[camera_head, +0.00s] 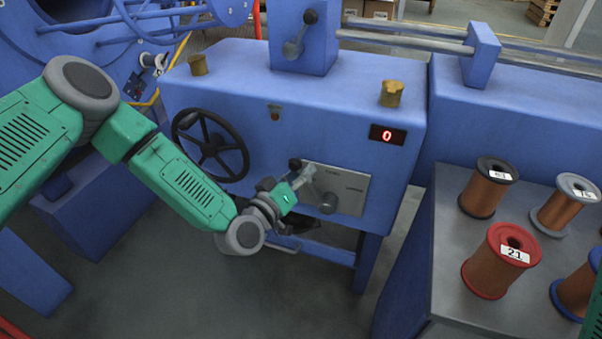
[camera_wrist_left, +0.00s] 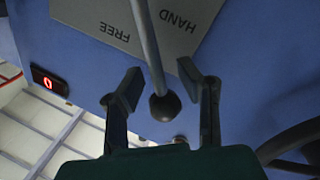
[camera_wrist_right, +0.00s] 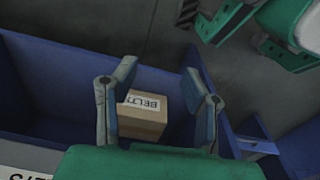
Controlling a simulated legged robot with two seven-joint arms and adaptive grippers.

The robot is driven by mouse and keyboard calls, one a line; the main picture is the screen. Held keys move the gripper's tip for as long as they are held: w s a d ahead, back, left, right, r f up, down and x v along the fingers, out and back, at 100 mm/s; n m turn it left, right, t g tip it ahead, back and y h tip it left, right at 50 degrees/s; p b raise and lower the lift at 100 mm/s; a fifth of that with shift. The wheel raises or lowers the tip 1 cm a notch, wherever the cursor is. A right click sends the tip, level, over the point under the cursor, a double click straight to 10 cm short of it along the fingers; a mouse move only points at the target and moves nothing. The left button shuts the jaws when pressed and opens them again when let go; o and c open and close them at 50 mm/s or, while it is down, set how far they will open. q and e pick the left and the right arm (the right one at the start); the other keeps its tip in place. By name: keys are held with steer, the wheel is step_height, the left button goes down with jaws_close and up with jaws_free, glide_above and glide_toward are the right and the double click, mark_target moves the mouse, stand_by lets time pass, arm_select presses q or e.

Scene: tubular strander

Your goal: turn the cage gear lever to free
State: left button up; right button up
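The cage gear lever is a grey rod with a black ball knob (camera_wrist_left: 165,105), on a grey plate (camera_wrist_left: 115,25) marked FREE and HAND. In the left wrist view, the rod passes between the two words. In the head view, the knob (camera_head: 295,164) is at the upper left of the plate (camera_head: 352,188). My left gripper (camera_wrist_left: 160,90) is open, with one finger on each side of the lever near its knob; no clear contact shows. In the head view, the left gripper (camera_head: 302,180) partly hides the lever. My right gripper (camera_wrist_right: 160,85) is open and empty.
A black handwheel (camera_head: 210,146) is left of the plate, and a red display (camera_head: 387,135) reading 0 is above it. Wire spools, including a red one (camera_head: 500,262), stand on a table at right. A box marked BELT (camera_wrist_right: 142,115) lies beyond the right gripper.

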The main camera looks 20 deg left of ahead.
arm_select(q)
jaws_close()
